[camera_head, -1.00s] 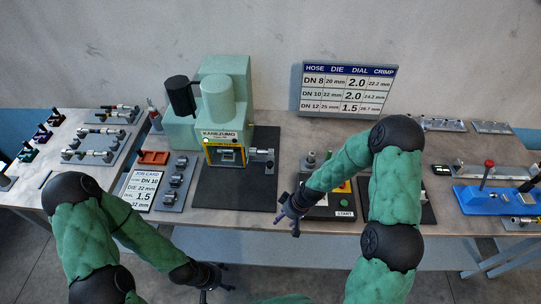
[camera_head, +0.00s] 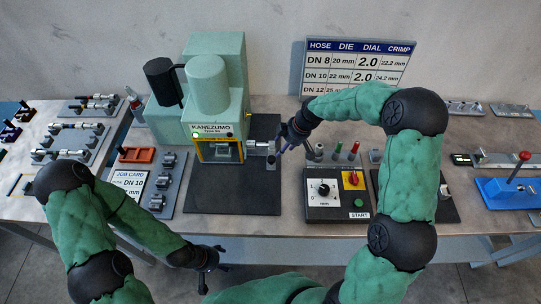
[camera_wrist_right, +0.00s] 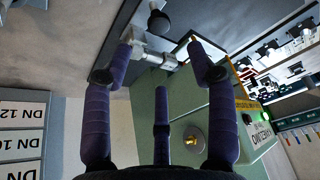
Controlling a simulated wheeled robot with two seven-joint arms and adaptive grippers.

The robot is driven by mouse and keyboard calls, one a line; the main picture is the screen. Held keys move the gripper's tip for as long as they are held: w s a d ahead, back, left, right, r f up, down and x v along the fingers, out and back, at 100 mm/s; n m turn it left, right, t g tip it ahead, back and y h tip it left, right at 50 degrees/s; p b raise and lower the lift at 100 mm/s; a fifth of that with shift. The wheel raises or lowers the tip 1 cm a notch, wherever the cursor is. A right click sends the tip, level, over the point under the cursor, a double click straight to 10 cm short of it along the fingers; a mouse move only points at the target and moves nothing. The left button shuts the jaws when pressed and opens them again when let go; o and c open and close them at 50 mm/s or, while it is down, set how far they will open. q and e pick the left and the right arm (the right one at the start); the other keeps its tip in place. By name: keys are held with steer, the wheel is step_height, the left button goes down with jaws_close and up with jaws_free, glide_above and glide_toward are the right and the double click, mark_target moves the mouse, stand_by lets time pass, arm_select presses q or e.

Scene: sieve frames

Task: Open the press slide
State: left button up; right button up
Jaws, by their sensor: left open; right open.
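The green press (camera_head: 222,70) stands at the back of the bench on a dark mat. Its yellow-edged die opening (camera_head: 233,152) faces front. A metal slide handle (camera_head: 262,148) sticks out to the right of the opening; in the right wrist view, the handle (camera_wrist_right: 148,52) lies just beyond and between the fingertips. My right gripper (camera_head: 280,140) is open and empty, just right of the handle; the wrist view shows its spread fingers (camera_wrist_right: 163,60). Contact cannot be told. My left gripper (camera_head: 222,258) is open and empty, low in front of the bench.
A control box (camera_head: 337,200) with dial, red switch and green button stands right of the press mat. A job card (camera_head: 131,183), an orange tray (camera_head: 137,155) and a die rack (camera_head: 168,182) lie to the left. A chart board (camera_head: 355,66) stands behind.

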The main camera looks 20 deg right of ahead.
mark_target(272, 159)
steer(key=x, duration=1.1)
steer(key=shift+p, duration=0.3)
jaws_close()
